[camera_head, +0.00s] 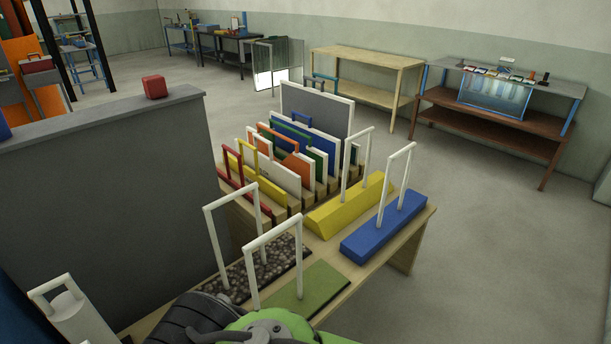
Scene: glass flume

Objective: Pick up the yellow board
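A thin yellow board (268,190) with a yellow handle stands on edge in a wooden slotted rack near the middle of the picture. It sits between a red board (238,183) on its left and white-faced boards on its right, which are close beside it. Much of its face is hidden by neighbouring boards. A separate yellow wedge-shaped block (350,205) with a tall white handle lies on the table right of the rack. Dark and green parts of my arm show at the bottom edge. My gripper's fingertips are not in view.
A blue block (383,227) with a white handle lies right of the yellow block. A pebbled plate (262,268) and a green plate (305,290), with tall white handles, lie nearer. A grey partition (110,200) stands left, a red box (155,87) on top. Floor to the right is clear.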

